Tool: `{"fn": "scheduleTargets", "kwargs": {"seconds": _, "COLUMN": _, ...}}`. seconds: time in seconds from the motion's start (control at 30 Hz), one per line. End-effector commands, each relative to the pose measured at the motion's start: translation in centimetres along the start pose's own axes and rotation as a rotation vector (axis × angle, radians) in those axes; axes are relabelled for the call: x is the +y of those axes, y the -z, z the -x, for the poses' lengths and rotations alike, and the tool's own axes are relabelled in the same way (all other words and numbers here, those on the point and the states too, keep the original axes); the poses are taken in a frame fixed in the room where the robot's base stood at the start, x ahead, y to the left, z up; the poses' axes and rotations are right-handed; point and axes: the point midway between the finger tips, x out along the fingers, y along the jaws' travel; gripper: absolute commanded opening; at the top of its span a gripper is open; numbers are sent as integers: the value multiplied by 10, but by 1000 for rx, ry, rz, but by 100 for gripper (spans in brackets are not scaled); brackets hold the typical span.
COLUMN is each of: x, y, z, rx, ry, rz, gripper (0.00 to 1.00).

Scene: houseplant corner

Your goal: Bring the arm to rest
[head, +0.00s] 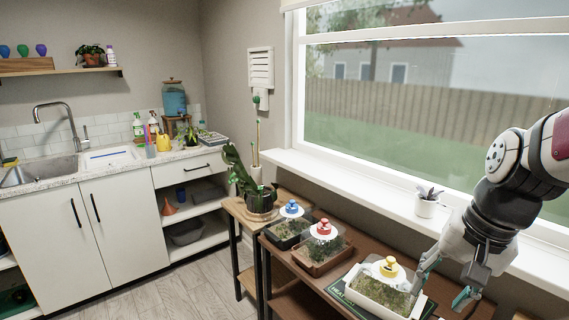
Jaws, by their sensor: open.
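My arm comes in from the right in the head view. My gripper (443,283) points down with its teal-tipped fingers apart, open and with nothing visible between them. It is just right of a white tray (378,306) of seedlings under a clear lid with a yellow knob (390,266). I cannot tell whether a finger touches that tray.
A brown tray with a red knob (324,227) and a dark tray with a blue knob (292,207) stand further left on the brown bench. A potted plant (260,199) is beyond them. A small pot (427,206) stands on the windowsill. The floor (190,292) at left is clear.

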Motion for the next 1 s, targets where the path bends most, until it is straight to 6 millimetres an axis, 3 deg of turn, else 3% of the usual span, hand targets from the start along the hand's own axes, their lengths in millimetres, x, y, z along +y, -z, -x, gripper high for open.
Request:
{"fn": "scheduleTargets", "kwargs": {"seconds": 0.03, "x": -4, "y": -17, "z": 18, "rx": 20, "ry": 12, "rz": 70, "gripper": 46}}
{"fn": "scheduleTargets", "kwargs": {"seconds": 0.2, "x": -5, "y": -69, "z": 57, "rx": 73, "ry": 16, "rz": 301, "gripper": 46}}
{"fn": "scheduleTargets", "kwargs": {"seconds": 0.43, "x": 7, "y": -123, "z": 88, "rx": 151, "ry": -15, "rz": 549, "gripper": 46}}
{"fn": "scheduleTargets", "kwargs": {"seconds": 0.63, "x": 14, "y": -141, "z": 96, "rx": 184, "ry": -40, "rz": 641, "gripper": 46}}
{"fn": "scheduleTargets", "kwargs": {"seconds": 1.0, "x": 15, "y": -142, "z": 96, "rx": 185, "ry": -41, "rz": 647, "gripper": 46}}
